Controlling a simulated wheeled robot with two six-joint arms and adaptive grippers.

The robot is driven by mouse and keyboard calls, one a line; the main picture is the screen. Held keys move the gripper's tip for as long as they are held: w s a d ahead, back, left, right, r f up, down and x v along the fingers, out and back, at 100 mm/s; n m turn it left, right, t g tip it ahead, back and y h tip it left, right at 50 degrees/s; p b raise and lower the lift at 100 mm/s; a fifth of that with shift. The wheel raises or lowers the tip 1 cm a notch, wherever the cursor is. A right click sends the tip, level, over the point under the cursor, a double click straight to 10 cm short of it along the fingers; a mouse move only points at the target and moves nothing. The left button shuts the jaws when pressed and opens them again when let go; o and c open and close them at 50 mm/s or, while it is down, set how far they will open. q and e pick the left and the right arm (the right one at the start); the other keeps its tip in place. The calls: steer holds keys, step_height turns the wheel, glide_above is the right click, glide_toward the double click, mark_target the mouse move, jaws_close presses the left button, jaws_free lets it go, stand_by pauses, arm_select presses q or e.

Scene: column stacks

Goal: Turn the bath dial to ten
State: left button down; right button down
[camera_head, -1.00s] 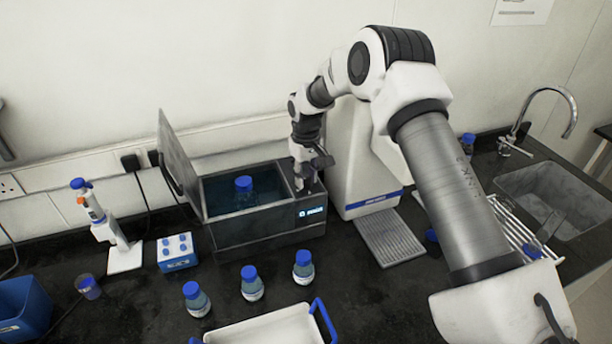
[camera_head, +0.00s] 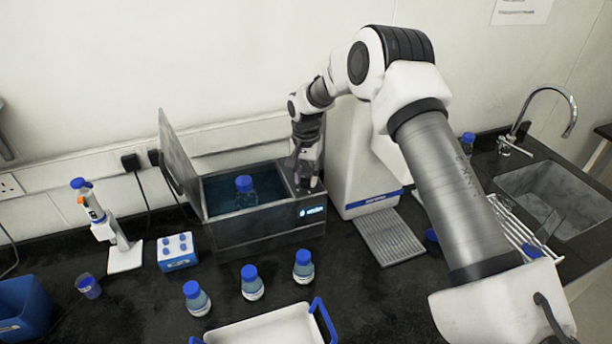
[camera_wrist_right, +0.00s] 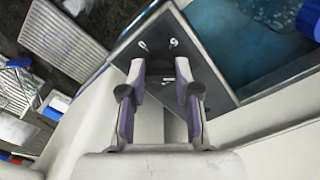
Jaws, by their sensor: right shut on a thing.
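The water bath (camera_head: 255,236) is a dark grey box with its lid standing open on the left and a lit display (camera_head: 311,211) at its front right; the digits are too small to read. A blue-capped bottle (camera_head: 245,190) stands in its water. My right gripper (camera_head: 307,186) points down at the bath's top right panel, shut on the dial, which is mostly hidden between the fingers. In the right wrist view the gripper (camera_wrist_right: 160,80) has its two fingers apart over the dark panel (camera_wrist_right: 205,65), with small white marks between and beyond them. My left gripper is not in view.
A white dispenser unit (camera_head: 351,150) stands close to the right of the bath, with a drip tray (camera_head: 390,237) in front. Several blue-capped bottles (camera_head: 251,283), a blue rack (camera_head: 177,252) and a white tray (camera_head: 265,328) are in front and left. A sink (camera_head: 565,200) is far right.

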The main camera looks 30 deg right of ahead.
mark_target(306, 178)
steer(key=shift+s+f+m, duration=0.2)
steer(key=shift+f+m, duration=0.05)
steer(key=shift+m, duration=0.75)
steer(key=c, duration=0.8)
jaws_free()
steer(key=shift+w+r, duration=0.1)
steer(key=shift+w, duration=0.05)
steer(key=shift+r, duration=0.25)
step_height(306, 178, up, 12)
steer(key=shift+f, duration=0.25)
